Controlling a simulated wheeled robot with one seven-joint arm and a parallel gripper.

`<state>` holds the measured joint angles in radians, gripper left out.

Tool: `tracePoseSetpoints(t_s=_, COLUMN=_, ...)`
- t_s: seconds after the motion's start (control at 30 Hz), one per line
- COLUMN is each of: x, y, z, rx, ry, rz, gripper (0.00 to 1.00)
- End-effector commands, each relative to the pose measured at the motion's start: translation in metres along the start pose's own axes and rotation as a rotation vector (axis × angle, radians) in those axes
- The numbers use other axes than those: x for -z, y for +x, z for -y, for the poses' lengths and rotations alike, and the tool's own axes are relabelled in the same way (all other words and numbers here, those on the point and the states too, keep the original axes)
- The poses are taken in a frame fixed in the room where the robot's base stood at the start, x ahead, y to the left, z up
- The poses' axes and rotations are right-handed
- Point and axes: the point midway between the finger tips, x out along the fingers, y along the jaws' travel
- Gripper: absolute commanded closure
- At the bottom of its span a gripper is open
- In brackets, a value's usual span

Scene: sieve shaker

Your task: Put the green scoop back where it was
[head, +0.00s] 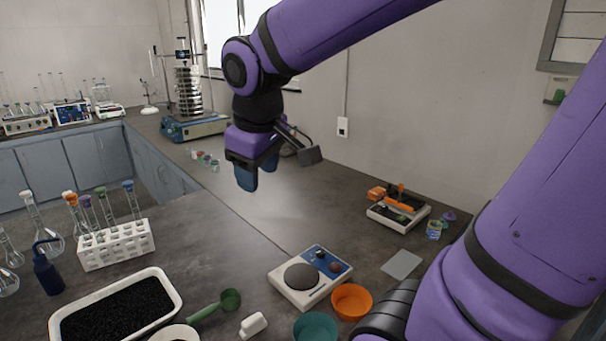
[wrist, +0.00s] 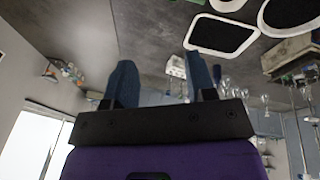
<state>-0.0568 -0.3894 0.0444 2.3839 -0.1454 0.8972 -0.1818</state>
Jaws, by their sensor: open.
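The green scoop (head: 230,298) lies on the dark bench in the head view. Its round bowl is toward the right and its handle points down-left toward the white tray of black granules (head: 174,290). My gripper (head: 246,182) hangs in the air above the bench, well behind the scoop and apart from it. Its blue fingers point down. In the wrist view my gripper (wrist: 160,72) shows its two fingers spread apart with nothing between them. The tray of black granules also shows in the wrist view (wrist: 188,44). I cannot clearly make out the scoop there.
A hot-plate-like device (head: 310,277), a teal bowl (head: 315,327), an orange bowl (head: 351,301) and a small white item (head: 253,324) stand near the scoop. A white tube rack (head: 116,245) and flasks are at left. The sieve shaker (head: 189,92) stands far back. Mid-bench is clear.

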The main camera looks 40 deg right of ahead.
Motion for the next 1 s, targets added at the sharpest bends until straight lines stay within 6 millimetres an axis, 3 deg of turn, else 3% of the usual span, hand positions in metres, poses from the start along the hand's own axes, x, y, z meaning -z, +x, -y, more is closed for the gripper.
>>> tracePoseSetpoints(t_s=0.2, x=-0.052, y=-0.032, z=0.008, rx=0.027, ry=0.214, rz=-0.121, gripper=0.49)
tracePoseSetpoints(t_s=0.4, x=-0.082, y=-0.043, z=0.016, rx=0.058, ry=0.343, rz=-0.192, gripper=0.49)
tracePoseSetpoints(t_s=0.57, x=-0.091, y=-0.045, z=0.019, rx=0.068, ry=0.382, rz=-0.211, gripper=0.49)
tracePoseSetpoints(t_s=1.0, x=-0.091, y=-0.045, z=0.019, rx=0.069, ry=0.384, rz=-0.212, gripper=0.49)
